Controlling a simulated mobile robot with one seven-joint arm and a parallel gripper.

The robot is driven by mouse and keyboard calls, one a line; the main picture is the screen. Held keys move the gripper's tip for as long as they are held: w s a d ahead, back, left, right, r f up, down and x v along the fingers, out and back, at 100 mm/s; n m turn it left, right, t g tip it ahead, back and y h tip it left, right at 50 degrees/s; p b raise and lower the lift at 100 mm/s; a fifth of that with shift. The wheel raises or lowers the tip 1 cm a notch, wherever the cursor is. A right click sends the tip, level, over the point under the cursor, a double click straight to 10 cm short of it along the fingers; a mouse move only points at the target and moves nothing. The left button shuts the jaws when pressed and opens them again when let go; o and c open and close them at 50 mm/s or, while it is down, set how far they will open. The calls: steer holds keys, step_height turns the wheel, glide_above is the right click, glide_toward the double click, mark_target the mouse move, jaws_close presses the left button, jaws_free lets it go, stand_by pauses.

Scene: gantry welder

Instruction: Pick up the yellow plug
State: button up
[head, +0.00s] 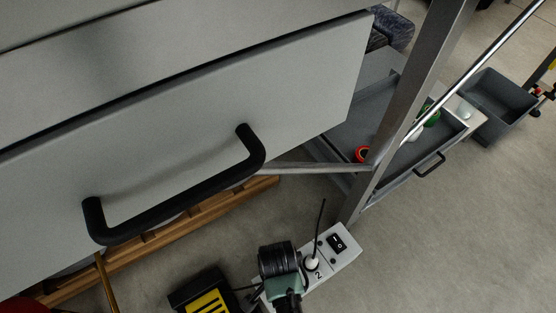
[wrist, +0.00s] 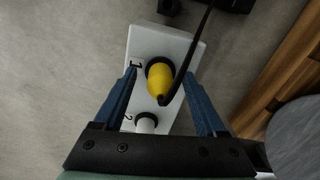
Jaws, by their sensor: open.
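The yellow plug (wrist: 158,80) sits in the socket marked 1 on a white power strip (wrist: 185,47) in the wrist view. A black cable runs up from it. My gripper (wrist: 164,80) is open, with one blue finger on each side of the plug and a gap to both. A white plug (wrist: 146,123) sits in the socket marked 2, nearer the gripper's base. In the head view my gripper (head: 284,284) is over the strip (head: 345,256) and hides the yellow plug; the white plug (head: 312,263) shows beside it.
A large grey drawer (head: 180,100) with a black handle (head: 180,200) hangs at upper left. A metal post (head: 410,110) stands right of the strip. A black and yellow object (head: 207,300) lies left of my gripper. Wooden slats (wrist: 285,85) are at right in the wrist view.

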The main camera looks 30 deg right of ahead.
jaws_close()
stand_by(0.3)
